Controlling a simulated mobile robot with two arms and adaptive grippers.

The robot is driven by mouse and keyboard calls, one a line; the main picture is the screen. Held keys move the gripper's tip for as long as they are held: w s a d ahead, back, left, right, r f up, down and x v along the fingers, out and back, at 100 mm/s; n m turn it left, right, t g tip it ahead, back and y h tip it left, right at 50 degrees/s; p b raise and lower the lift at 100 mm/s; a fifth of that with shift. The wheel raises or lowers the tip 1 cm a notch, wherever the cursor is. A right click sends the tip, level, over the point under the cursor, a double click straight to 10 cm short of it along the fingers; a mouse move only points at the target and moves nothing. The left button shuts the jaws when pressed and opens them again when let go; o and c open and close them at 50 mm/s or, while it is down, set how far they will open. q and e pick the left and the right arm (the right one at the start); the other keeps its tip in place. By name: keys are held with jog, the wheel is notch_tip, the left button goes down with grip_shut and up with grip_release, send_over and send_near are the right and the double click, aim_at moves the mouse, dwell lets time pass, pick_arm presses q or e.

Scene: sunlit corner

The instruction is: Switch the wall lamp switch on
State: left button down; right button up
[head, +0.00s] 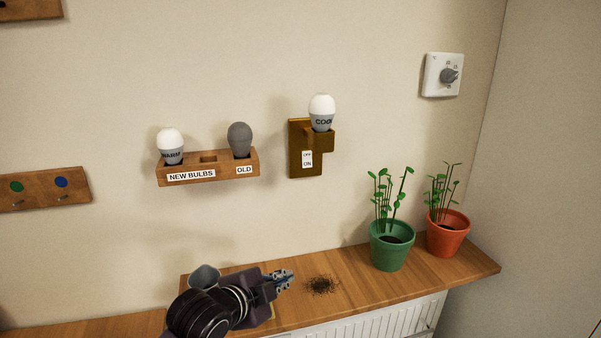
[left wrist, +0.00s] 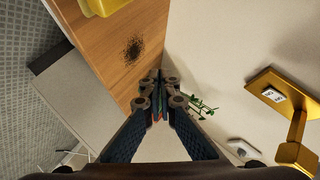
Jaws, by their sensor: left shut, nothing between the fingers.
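The wall lamp (head: 293,138) is a brown wooden wall mount with a white bulb (head: 322,106) labelled COOL in its socket. The switch (head: 307,160) is a small white plate on its front, marked OFF above and ON below. The lamp (left wrist: 268,82) and its switch (left wrist: 274,94) also show at the right of the left wrist view. My left gripper (head: 288,279) is shut and empty, below and left of the lamp, over the wooden shelf and apart from the switch. Its fingertips (left wrist: 160,88) meet in the left wrist view. My right gripper is not in view.
A bulb rack (head: 207,173) with a white WARM bulb and a grey bulb hangs left of the lamp. Green (head: 391,247) and orange (head: 447,236) plant pots stand on the shelf (head: 345,304) at right, near a dark soil patch (head: 321,285). A dial (head: 443,75) is upper right.

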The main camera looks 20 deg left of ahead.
pick_arm(q)
jog(key=w+r+m+t, duration=0.2)
jog(key=r, duration=0.7)
jog(key=w+a+r+m+t+h, duration=0.1)
jog(key=w+r+m+t, duration=0.1)
jog(key=r, duration=0.8)
jog(key=shift+w+a+r+m, duration=0.15)
jog(key=shift+w+a+m, duration=0.05)
jog(key=shift+w+m, duration=0.6)
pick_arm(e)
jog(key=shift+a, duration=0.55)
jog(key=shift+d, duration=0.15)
pick_arm(q)
jog(key=p, duration=0.5)
send_near(312, 165)
jog(key=d+r+x, duration=0.1)
jog(key=x, duration=0.4)
jog(key=shift+w+a+f, duration=0.35)
jog(key=shift+a+f, duration=0.15)
jog(key=shift+f, duration=0.15)
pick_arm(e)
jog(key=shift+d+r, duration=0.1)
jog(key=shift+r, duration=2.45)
